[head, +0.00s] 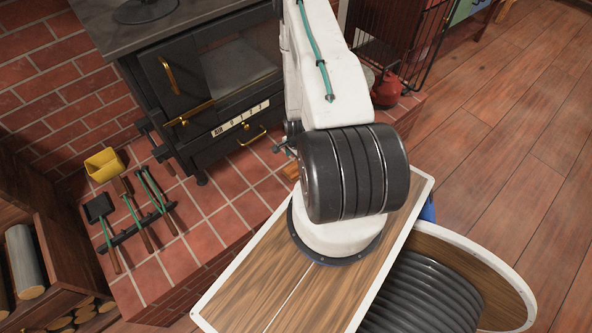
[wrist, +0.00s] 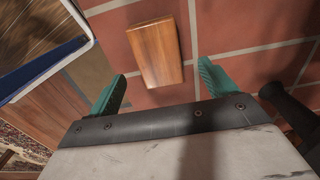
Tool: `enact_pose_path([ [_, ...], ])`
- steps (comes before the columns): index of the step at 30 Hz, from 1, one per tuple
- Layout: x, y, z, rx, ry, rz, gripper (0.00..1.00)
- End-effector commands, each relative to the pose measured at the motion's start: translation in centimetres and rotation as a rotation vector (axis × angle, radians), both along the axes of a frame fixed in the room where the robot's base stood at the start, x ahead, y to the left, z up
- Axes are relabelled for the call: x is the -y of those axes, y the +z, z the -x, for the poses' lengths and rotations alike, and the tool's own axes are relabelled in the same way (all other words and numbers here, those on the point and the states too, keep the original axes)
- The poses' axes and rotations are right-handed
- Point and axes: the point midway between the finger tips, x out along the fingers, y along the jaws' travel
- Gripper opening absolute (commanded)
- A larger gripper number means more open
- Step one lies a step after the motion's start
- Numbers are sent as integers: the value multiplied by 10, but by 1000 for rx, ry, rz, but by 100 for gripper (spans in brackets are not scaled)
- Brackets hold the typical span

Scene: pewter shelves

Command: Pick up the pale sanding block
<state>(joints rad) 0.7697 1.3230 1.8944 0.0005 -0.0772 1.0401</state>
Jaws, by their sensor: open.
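A light orange-brown wooden block (wrist: 155,52), the only block in view, lies on the red tiles in the wrist view; its wood looks more orange than pale. My gripper (wrist: 162,82) is open and empty, with one teal finger on each side in the picture. The block shows between and beyond the fingertips, apart from both. In the head view, my arm hides most of the gripper; an orange-brown edge of the block (head: 291,171) shows beside the arm.
A black stove (head: 215,85) stands on the tiled hearth. A yellow container (head: 103,164) and a rack of green-handled tools (head: 140,228) are to the left. A red kettle (head: 388,92) stands right of my arm. Bare tiles (head: 215,205) lie in front of the stove.

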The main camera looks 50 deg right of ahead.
Motion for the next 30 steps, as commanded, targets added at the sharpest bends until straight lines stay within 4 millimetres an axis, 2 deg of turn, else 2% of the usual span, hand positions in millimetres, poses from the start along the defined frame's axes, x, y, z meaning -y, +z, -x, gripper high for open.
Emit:
enact_pose_path([
  [10, -4, -47, 2, -1, 3, -2, 85],
  [14, -3, -54, 2, -2, 3, -3, 85],
  [20, -3, -54, 2, -2, 3, -3, 85],
  [25, -3, -53, 2, -2, 3, -3, 37],
  [26, -3, -53, 2, -2, 3, -3, 34],
  [30, -3, -53, 2, -2, 4, -3, 34],
])
